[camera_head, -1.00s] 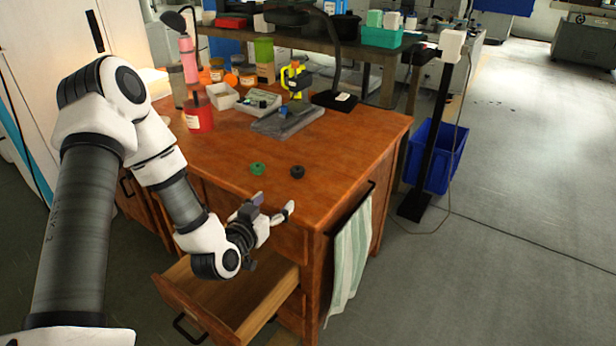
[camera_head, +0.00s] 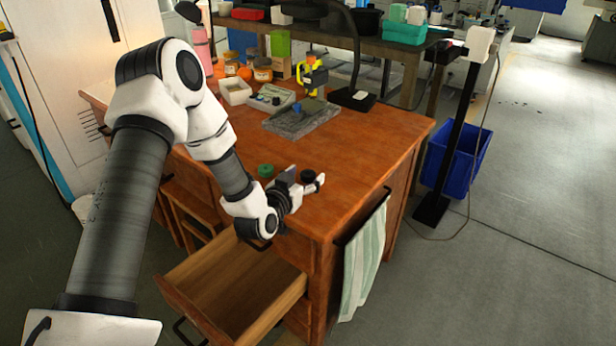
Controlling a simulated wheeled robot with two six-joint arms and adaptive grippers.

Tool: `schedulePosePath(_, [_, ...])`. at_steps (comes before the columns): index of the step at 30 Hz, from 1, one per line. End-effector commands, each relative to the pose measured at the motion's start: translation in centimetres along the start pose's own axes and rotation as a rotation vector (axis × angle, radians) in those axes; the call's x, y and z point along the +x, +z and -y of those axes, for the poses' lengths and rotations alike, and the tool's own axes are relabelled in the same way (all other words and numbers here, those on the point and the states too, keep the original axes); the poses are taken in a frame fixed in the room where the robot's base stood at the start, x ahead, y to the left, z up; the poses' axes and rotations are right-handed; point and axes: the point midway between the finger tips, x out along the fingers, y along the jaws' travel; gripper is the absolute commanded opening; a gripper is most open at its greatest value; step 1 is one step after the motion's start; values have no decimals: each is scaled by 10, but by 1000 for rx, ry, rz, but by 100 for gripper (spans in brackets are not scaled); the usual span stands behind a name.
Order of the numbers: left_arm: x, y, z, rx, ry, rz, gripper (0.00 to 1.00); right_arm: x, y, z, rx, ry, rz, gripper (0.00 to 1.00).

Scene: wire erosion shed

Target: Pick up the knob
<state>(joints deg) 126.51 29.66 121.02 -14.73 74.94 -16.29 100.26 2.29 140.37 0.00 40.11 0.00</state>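A small round black knob-like piece (camera_head: 307,174) lies on the wooden table (camera_head: 375,140) near its front corner. A similar green piece (camera_head: 265,171) lies just left of it. My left gripper (camera_head: 307,180) is low over the table corner, its fingers spread and pointing at the black piece. The black piece shows between the fingertips; I cannot tell whether they touch it. Part of its near side is hidden by the gripper. My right gripper is out of view.
An open, empty-looking drawer (camera_head: 240,285) juts out below my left arm. A striped towel (camera_head: 364,262) hangs at the table's side. A grey slab (camera_head: 300,122), trays and jars stand farther back. A blue bin (camera_head: 455,155) stands on the floor at right.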

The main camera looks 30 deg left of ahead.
Motion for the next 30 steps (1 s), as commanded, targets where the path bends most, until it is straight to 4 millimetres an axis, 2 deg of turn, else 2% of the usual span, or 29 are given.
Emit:
schedulePosePath(1, [0, 0, 0, 0, 0, 0, 55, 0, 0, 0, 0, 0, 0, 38])
schedulePosePath(5, [0, 0, 0, 0, 0, 0, 9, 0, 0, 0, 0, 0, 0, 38])
schedulePosePath(6, [0, 0, 0, 0, 0, 0, 8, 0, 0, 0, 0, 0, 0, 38])
schedulePosePath(15, [-1, 0, 0, 0, 0, 0, 7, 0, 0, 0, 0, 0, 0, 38])
schedulePosePath(20, [-8, -6, 0, -2, -1, 1, 7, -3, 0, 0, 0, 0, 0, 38])
schedulePosePath(23, [-20, -16, 0, -3, 0, 0, 7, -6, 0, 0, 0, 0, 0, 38])
schedulePosePath(30, [-79, -37, 0, -9, -2, 1, 7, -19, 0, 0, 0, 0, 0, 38])
